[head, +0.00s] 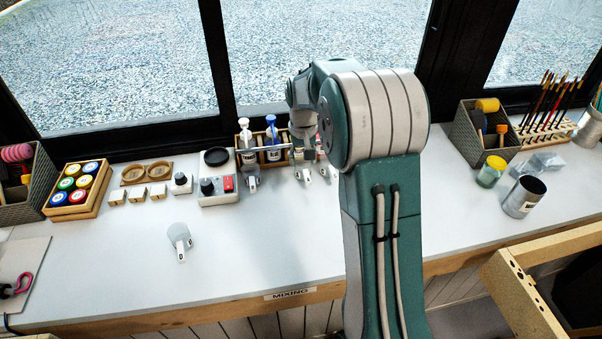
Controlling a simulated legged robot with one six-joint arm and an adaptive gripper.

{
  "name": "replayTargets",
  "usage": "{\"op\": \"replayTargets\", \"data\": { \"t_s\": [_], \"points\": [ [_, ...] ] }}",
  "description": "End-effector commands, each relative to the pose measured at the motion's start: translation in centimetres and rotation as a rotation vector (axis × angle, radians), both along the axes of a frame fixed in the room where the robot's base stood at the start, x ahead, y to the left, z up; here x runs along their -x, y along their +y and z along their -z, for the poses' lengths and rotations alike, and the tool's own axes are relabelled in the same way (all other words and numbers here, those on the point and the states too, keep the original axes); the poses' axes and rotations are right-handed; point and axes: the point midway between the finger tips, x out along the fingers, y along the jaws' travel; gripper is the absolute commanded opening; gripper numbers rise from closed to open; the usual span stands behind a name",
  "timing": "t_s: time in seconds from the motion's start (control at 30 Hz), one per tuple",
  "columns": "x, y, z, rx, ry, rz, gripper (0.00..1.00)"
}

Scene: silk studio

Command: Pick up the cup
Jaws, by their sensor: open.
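A dark grey metal cup (523,197) with an open top and a pale label stands on the right part of the white bench, near its front edge. A small pale grey vessel (180,238) with a label stands alone on the left part of the bench; I cannot tell whether it is a cup. My gripper (306,158) is open and points down near the back of the bench, around small pale vessels partly hidden by my arm. It is well left of the metal cup. I cannot tell whether it touches anything.
A yellow-lidded jar (491,172) and clear boxes (541,163) stand close behind the metal cup. Pump bottles (273,139) in a wooden rack stand left of my gripper. A wooden frame (530,300) is at front right. The bench's front middle is clear.

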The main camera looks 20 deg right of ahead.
Motion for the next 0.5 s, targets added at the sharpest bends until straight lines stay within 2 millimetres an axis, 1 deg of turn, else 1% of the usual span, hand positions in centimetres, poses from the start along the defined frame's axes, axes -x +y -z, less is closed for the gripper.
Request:
{"op": "replayTargets", "data": {
  "t_s": [0.03, 0.17, 0.27, 0.4, 0.5],
  "points": [
    [0.0, -0.1, 0.7, -0.001, 0.001, 0.0, 0.63],
    [0.1, -0.2, 1.6, -0.002, 0.0, 0.0, 0.63],
    [0.1, -0.2, 2.7, 0.0, 0.002, 0.001, 0.63],
    [0.2, -0.4, 5.0, -0.001, 0.003, 0.0, 0.63],
    [0.2, -0.4, 6.2, 0.0, 0.001, 0.0, 0.63]
  ]
}}
